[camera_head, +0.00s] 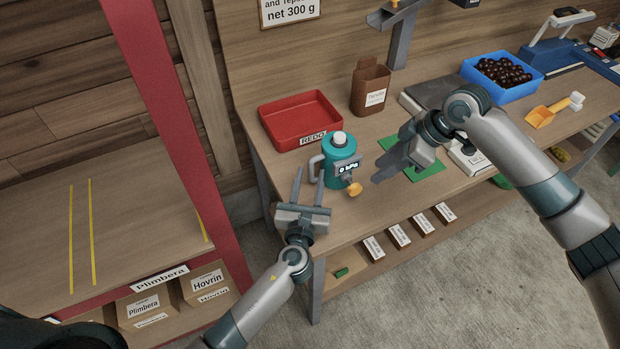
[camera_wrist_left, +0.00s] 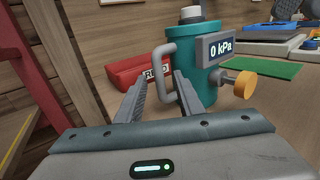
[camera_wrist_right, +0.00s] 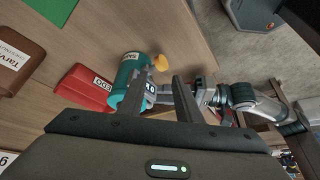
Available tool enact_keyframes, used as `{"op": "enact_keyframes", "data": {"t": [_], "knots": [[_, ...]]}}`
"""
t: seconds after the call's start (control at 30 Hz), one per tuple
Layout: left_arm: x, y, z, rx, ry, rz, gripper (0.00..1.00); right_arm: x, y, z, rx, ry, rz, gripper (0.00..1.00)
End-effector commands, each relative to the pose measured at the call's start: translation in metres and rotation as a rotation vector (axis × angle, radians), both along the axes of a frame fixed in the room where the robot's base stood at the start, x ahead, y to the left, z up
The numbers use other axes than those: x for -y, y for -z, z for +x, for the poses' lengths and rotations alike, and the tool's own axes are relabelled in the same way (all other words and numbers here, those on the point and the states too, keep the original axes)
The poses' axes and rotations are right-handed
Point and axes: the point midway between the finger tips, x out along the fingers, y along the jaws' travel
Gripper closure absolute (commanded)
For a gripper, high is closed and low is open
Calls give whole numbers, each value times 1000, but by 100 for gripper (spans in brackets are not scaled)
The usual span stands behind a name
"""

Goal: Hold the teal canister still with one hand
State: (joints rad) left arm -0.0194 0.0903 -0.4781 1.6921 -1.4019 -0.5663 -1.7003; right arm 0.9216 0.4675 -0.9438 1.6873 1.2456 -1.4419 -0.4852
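The teal canister (camera_head: 341,152) stands upright near the front edge of the bench, with a white cap, a grey side handle (camera_head: 315,168), a display reading 0 kPa and an orange knob (camera_head: 354,189). My left gripper (camera_head: 309,174) is open in front of the handle side. In the left wrist view the canister (camera_wrist_left: 199,80) and its handle (camera_wrist_left: 163,66) stand just beyond the fingers; I cannot tell whether the handle is between them. My right gripper (camera_head: 381,170) is to the right of the canister, fingers apart and empty. The canister (camera_wrist_right: 124,78) also shows in the right wrist view.
A red REDO tray (camera_head: 300,120) and a brown pouch (camera_head: 371,86) stand behind the canister. A green mat (camera_head: 428,172) lies to the right. Further right are a blue crate (camera_head: 535,85) of chestnuts and an orange scoop (camera_head: 541,117). A red post (camera_head: 180,140) rises left.

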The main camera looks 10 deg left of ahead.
Motion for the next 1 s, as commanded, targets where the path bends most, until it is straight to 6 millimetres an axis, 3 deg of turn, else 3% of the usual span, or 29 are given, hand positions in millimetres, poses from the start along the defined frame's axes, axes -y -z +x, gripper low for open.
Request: {"op": "enact_keyframes", "data": {"t": [0.27, 0.4, 0.5, 0.63, 0.67, 1.0], "knots": [[0, 0, 0, 0, 0, 0, 68, 0, 0, 0, 0, 0, 0, 69], [0, 0, 0, 0, 0, 0, 100, 0, 0, 0, 0, 0, 0, 69], [0, 0, 0, 0, 0, 0, 100, 0, 0, 0, 0, 0, 0, 69], [0, 0, 0, 0, 0, 0, 100, 0, 0, 0, 0, 0, 0, 97], [0, 0, 0, 0, 0, 0, 100, 0, 0, 0, 0, 0, 0, 100], [0, 0, 0, -1, 1, 0, 100, 0, 0, 0, 0, 0, 0, 100]]}}
